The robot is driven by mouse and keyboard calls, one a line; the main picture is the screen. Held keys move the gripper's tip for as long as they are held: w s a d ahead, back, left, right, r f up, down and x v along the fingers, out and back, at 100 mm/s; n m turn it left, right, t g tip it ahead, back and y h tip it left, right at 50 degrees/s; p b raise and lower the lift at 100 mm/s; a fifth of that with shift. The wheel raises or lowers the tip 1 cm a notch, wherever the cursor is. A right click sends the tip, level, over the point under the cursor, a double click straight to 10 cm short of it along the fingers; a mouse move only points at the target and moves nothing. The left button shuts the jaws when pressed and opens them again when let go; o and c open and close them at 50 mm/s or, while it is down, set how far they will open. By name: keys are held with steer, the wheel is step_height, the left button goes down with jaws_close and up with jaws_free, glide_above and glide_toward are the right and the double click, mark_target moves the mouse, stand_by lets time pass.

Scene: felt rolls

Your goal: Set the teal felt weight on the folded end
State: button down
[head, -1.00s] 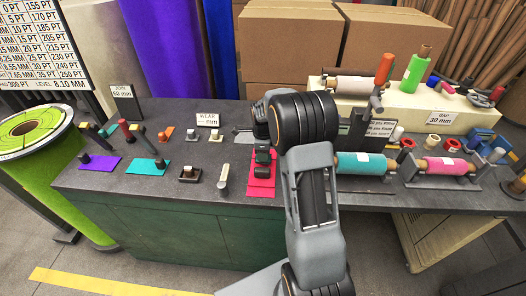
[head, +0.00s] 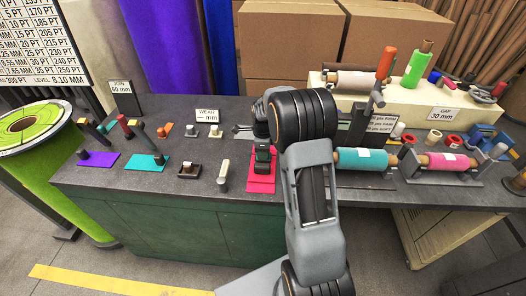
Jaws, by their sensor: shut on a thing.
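My gripper (head: 262,166) points down over the pink felt piece (head: 262,184), right of the middle of the bench. It is shut on a small dark block, mostly hidden by the fingers; its colour and its exact gap to the felt cannot be told. A teal felt piece (head: 140,162) lies flat at the left of the bench, with a small dark weight (head: 160,161) at its right end. A purple felt piece (head: 103,161) lies further left, with another dark weight (head: 83,153) on it.
Small blocks (head: 188,171) and an upright pale tool (head: 224,175) stand left of my gripper. A teal roll (head: 361,160) and a pink roll (head: 447,163) rest in holders to the right. The bench front is clear.

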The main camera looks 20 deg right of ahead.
steer(key=shift+f, duration=0.3)
steer(key=c, duration=0.7)
jaws_free()
steer(key=shift+c, duration=0.2)
steer(key=shift+r, duration=0.1)
step_height(320, 180, up, 14)
steer(key=shift+f, duration=0.2)
